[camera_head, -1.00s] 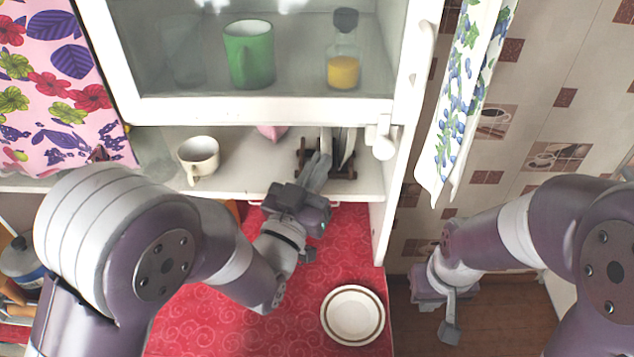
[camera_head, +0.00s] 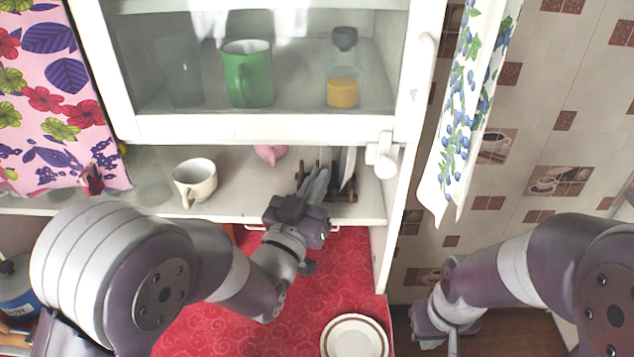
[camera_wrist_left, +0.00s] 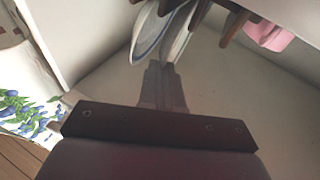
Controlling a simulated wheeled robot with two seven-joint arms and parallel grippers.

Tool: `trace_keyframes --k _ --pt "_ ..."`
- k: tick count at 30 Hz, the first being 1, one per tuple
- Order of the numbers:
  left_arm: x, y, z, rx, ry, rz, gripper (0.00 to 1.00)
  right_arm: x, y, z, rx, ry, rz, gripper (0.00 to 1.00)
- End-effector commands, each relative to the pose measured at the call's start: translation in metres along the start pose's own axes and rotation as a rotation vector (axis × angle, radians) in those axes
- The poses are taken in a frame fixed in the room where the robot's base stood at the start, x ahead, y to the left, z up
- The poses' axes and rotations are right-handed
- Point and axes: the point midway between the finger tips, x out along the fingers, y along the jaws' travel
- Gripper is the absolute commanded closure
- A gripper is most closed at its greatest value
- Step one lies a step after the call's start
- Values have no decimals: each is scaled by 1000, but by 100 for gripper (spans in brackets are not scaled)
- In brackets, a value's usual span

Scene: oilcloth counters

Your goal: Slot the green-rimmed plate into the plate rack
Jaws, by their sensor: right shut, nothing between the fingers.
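The dark plate rack (camera_head: 345,196) stands on the white shelf under the glass-fronted cabinet. A pale plate (camera_head: 347,168) stands on edge in it. The left wrist view shows two upright plates side by side, one with a bluish rim (camera_wrist_left: 146,36) and one with a grey-green rim (camera_wrist_left: 177,42). My left gripper (camera_head: 318,182) is at the rack's left part. Its fingertips (camera_wrist_left: 162,66) are close together, just at the lower edge of the grey-green-rimmed plate; whether they grip it is unclear. My right gripper (camera_head: 440,340) is shut and empty, low at the right, partly cut off.
A cream mug (camera_head: 195,180) and a pink object (camera_head: 270,153) stand on the shelf left of the rack. The cabinet's white bottom edge (camera_head: 260,128) hangs above. A brown-rimmed dish (camera_head: 354,340) lies on the red oilcloth (camera_head: 225,318), which is otherwise mostly clear.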

Motion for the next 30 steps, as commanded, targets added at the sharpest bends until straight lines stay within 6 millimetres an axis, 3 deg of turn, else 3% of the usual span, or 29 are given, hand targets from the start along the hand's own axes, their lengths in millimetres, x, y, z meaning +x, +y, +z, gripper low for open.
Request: trace_keyframes --k 5,9,20,23,30 --pt "0 0 0 0 1 0 100 0 0 0 0 0 0 100" --pt "0 0 0 0 1 0 66 0 0 0 0 0 0 100" --pt "-6 0 2 0 0 0 66 4 0 0 0 0 0 100" --pt "-22 0 4 0 -1 0 66 11 0 1 0 0 0 100" --pt "-85 0 4 0 -1 0 66 30 0 4 0 0 0 100"
